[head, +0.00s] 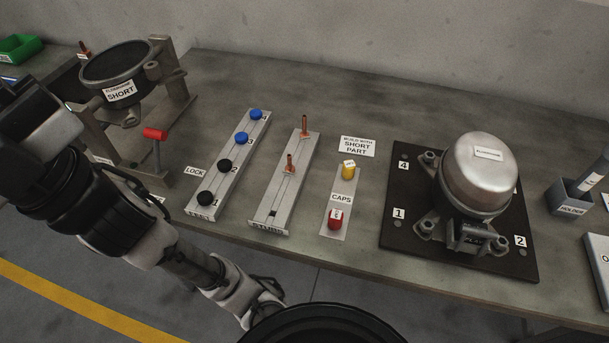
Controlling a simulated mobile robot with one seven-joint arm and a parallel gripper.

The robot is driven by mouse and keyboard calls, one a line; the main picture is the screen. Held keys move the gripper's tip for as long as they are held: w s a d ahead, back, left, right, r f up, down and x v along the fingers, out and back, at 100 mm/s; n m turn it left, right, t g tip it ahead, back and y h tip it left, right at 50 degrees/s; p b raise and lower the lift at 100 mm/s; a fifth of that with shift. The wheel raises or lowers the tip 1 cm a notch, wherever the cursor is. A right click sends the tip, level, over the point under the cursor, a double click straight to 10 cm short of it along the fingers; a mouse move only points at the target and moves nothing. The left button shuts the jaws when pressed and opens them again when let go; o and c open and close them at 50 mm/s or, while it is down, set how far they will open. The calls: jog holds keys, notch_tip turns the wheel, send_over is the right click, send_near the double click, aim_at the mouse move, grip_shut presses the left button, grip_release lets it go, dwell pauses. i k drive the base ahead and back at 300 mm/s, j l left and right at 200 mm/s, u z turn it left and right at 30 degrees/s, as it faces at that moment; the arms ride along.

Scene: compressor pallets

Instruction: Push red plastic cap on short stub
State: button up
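The red plastic cap (335,219) sits at the near end of the light strip marked CAPS (336,190), with a yellow cap (348,170) at its far end. Two copper stubs stand upright in the grey rack marked STUBS (262,224): a far one (304,126) and a nearer one (290,163). The nearer one looks slightly shorter, but I cannot tell for sure which is the short stub. No cap shows on either. My arm reaches along the left side; its gripper is not in view, so I cannot see whether it holds anything.
A silver compressor (476,175) stands on a dark numbered board (400,232) at right. A rack of blue and black feet (215,190) lies left of the stubs. A red-handled clamp (155,134) and a holder (570,197) stand further out. The back middle bench is clear.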

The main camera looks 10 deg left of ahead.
aim_at(336, 215)
jog(key=u, duration=1.25)
jog(key=z, duration=1.25)
jog(key=k+l+u, duration=0.2)
jog(key=u, duration=0.15)
jog(key=k+l+u, duration=0.3)
jog(key=i+l+u, duration=0.1)
jog(key=i+u, duration=0.15)
